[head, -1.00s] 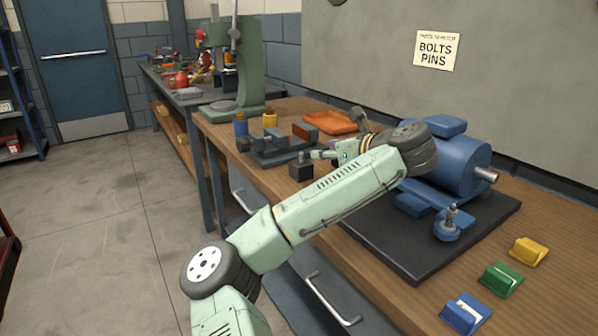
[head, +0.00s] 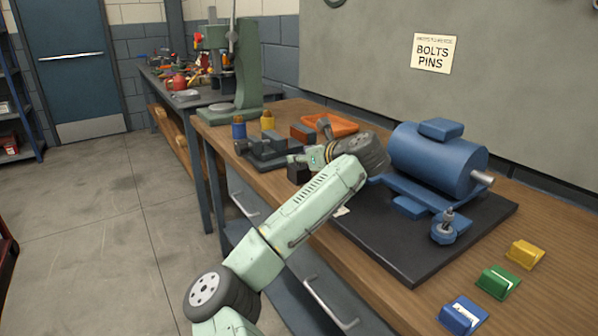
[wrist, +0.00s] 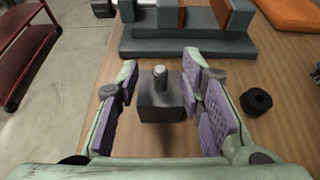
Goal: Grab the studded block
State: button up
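The studded block (wrist: 160,98) is a small dark block with a grey stud standing on top. It stands on the wooden bench in the middle of the wrist view. My gripper (wrist: 161,75) is open, with one purple-padded finger on each side of the block. The block shows between the fingers, close to both pads; I cannot tell whether either pad touches it. In the head view my gripper (head: 298,160) is at the block (head: 298,173), which is partly hidden behind it.
A grey stepped fixture (wrist: 190,42) lies just beyond the block, and an orange tray (wrist: 290,14) is at the far right. In the head view a blue motor (head: 435,160) sits on a dark plate right of my arm.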

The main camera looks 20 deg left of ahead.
grip_shut()
dwell(0.3)
dwell(0.5)
jog(key=shift+r, duration=0.15)
